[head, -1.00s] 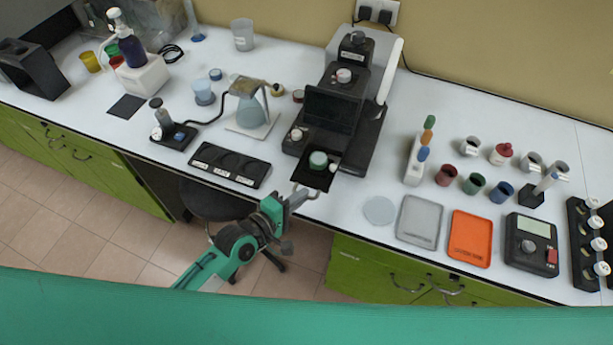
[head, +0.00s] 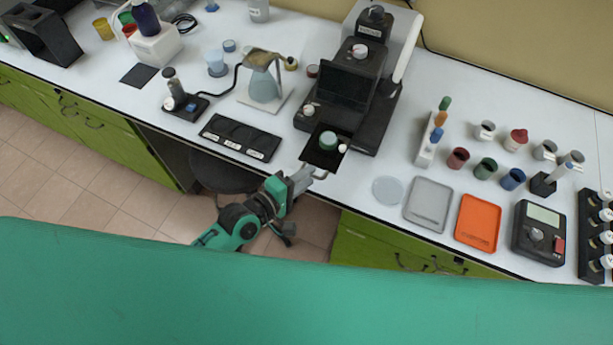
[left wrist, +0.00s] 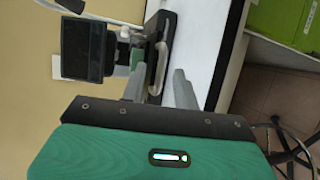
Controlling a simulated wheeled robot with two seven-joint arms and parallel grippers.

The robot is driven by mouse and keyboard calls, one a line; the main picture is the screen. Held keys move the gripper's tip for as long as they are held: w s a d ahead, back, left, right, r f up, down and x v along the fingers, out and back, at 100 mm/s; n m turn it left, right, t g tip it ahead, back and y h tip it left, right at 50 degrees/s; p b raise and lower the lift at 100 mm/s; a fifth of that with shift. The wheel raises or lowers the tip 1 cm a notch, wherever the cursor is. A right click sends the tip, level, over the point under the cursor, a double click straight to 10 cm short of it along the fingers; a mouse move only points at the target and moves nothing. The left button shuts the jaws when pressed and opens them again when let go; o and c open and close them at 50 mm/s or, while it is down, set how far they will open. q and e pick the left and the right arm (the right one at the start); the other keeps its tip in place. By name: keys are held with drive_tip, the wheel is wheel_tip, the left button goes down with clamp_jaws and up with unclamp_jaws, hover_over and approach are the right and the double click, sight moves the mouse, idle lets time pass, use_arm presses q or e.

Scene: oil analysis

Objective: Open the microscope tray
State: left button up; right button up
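The microscope (head: 350,88) is a dark and grey device at the back of the bench. A pale loop handle is at the tray's front edge. My left gripper (head: 314,173) is at this handle. In the left wrist view, its two fingers (left wrist: 157,88) stand apart, with the curved handle (left wrist: 159,66) just ahead between them; contact cannot be told. The microscope's dark screen (left wrist: 82,50) shows there too. My right gripper is not in view.
A black slotted plate (head: 240,138) lies left of the tray. A round pale disc (head: 387,190), a grey tray (head: 429,204) and an orange tray (head: 478,222) lie to the right. A flask stand (head: 264,88) is left of the microscope. A stool (head: 215,172) stands below the bench.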

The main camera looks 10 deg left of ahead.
use_arm(q)
drive_tip(key=b+v, duration=0.3)
drive_tip(key=v, duration=1)
drive_tip(key=shift+a+f, duration=0.1)
drive_tip(key=shift+f, duration=0.05)
drive_tip(key=s+a+f+m+g+y, duration=0.15)
drive_tip(key=a+f+m+y, duration=0.35)
drive_tip(key=f, duration=1.2)
drive_tip(key=a+f+g+y, duration=0.2)
drive_tip(key=a+f, duration=0.5)
drive_tip(key=f, duration=1)
drive_tip(key=s+a+f+m+g+y, duration=0.2)
drive_tip(key=s+a+f+m+g, duration=0.1)
drive_tip(key=s+f, duration=0.75)
drive_tip(key=s+d+f+m+g, duration=0.1)
drive_tip(key=s+f+m+g, duration=0.1)
drive_tip(key=s+f, duration=0.4)
drive_tip(key=s+d+f+m+g+y, duration=0.1)
drive_tip(key=s+f+m+g, duration=0.1)
drive_tip(key=s+f, duration=0.4)
drive_tip(key=s+m, duration=0.1)
drive_tip(key=s, duration=0.3)
drive_tip(key=shift+s+d, duration=0.3)
